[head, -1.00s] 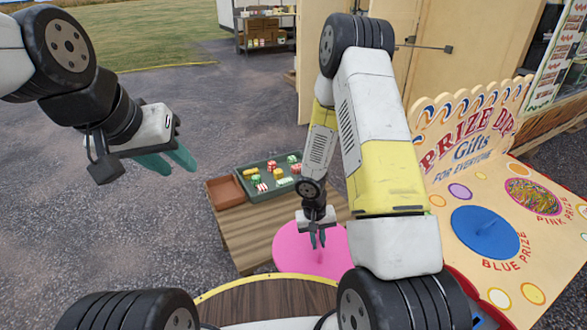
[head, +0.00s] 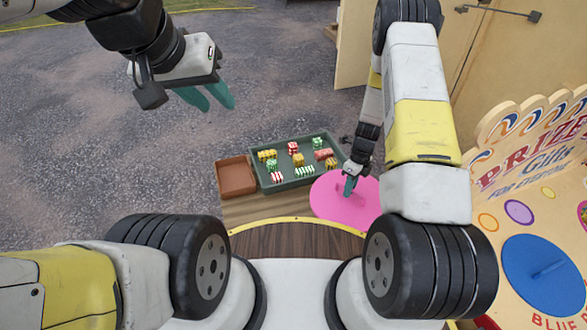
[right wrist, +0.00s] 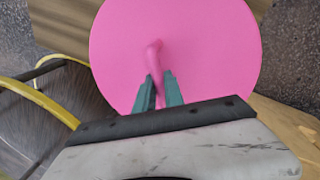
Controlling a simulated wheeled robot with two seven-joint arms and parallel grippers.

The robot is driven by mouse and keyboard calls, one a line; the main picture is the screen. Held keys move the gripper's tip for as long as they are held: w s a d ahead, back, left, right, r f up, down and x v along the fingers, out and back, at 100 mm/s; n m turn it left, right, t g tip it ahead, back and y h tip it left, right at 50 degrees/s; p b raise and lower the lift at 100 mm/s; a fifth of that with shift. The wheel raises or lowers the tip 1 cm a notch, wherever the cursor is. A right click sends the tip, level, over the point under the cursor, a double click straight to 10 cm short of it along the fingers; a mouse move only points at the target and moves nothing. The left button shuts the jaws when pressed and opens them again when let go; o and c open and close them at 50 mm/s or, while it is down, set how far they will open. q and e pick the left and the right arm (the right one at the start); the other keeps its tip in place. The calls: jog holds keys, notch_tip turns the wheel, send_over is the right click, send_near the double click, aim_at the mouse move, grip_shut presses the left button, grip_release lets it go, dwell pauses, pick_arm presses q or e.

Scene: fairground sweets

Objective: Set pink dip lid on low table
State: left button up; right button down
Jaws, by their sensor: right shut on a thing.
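The pink dip lid (head: 330,203) is a flat round disc with a thin upright handle. My right gripper (head: 349,186) is shut on that handle; in the right wrist view the teal fingers (right wrist: 158,92) pinch the pink handle, with the lid (right wrist: 205,45) spread out beyond them. The lid appears over the right part of the low wooden table (head: 240,212), beside the tray. I cannot tell whether it touches the tabletop. My left gripper (head: 207,96) is empty and open, up at the left over the asphalt, away from the table.
A dark green tray (head: 262,184) with several colourful wrapped sweets and a brown empty tray (head: 236,177) sit on the table's far side. The prize dip board (head: 520,205) with its blue lid (head: 540,275) stands at the right. Bare tabletop shows at front left.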

aim_at(343, 189)
jog(key=w+m, duration=0.2)
jog(key=m, duration=0.1)
jog(key=w+f+m, duration=0.1)
jog(key=m, duration=0.1)
jog(key=shift+w+a+t+y, duration=0.25)
jog(key=shift+a+t+y, duration=0.1)
jog(key=shift+t+y, duration=0.05)
jog(key=shift+w+f+m, duration=0.15)
jog(key=shift+f+m, duration=0.1)
jog(key=shift+m, duration=0.25)
notch_tip(343, 189, down, 9)
jog(key=shift+f, duration=0.2)
jog(key=c, duration=1.4)
grip_release()
jog(key=shift+f, duration=0.1)
jog(key=shift+c, duration=0.2)
